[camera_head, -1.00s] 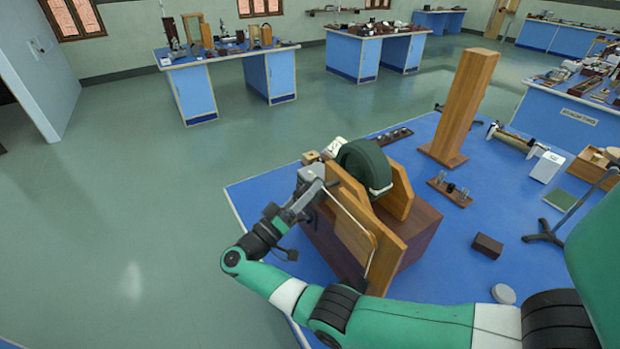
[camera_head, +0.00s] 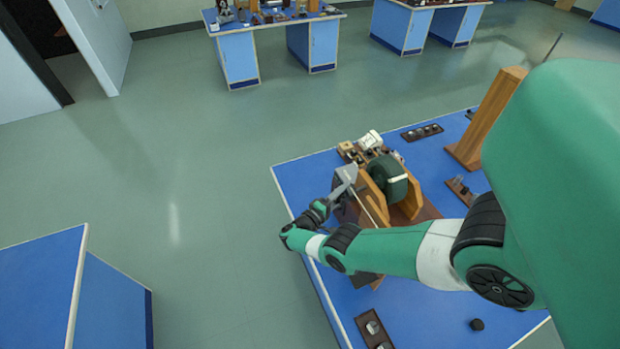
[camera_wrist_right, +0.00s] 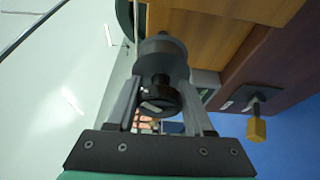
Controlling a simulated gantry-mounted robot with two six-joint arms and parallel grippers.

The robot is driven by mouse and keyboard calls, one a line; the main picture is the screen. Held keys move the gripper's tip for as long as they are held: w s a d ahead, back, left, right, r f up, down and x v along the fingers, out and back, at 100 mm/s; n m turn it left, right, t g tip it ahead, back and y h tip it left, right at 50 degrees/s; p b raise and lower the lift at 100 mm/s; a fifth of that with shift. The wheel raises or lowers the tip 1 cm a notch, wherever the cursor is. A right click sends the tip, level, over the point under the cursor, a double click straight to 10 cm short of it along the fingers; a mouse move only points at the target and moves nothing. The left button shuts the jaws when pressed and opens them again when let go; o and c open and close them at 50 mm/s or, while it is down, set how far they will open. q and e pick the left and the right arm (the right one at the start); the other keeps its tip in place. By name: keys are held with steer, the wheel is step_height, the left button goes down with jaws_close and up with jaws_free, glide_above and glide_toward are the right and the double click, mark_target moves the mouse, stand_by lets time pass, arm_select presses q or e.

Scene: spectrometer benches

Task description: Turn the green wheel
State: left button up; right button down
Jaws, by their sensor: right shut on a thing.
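The dark green wheel (camera_head: 387,170) stands upright between wooden side boards in the head view, with a pale stripe on its rim. My right gripper (camera_head: 346,176) is at the left side of this wooden stand. In the right wrist view, its two grey fingers (camera_wrist_right: 159,92) are shut on a dark round knob (camera_wrist_right: 161,58) with a narrower neck. The knob's link to the wheel is not clear in these views. My left gripper is not in view.
The wheel's stand rests on a blue table (camera_head: 297,182). A tall wooden post (camera_head: 487,118) stands behind to the right, and small parts lie around it. In the wrist view a yellow-tipped peg (camera_wrist_right: 256,128) sticks out of the box. Another blue bench (camera_head: 40,285) stands at lower left.

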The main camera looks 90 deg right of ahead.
steer(key=shift+n+t+y+p, duration=0.35)
steer(key=shift+n+p, duration=0.3)
steer(key=shift+n, duration=0.45)
steer(key=shift+f+n+y+p, duration=0.3)
steer(key=shift+n+y, duration=0.25)
steer(key=shift+n, duration=0.35)
steer(key=shift+c, duration=1.7)
jaws_free()
steer(key=shift+r, duration=0.1)
steer(key=v, duration=1.1)
steer(key=shift+w+a+b, duration=0.2)
steer(key=shift+a+b, duration=0.05)
steer(key=shift+b, duration=0.15)
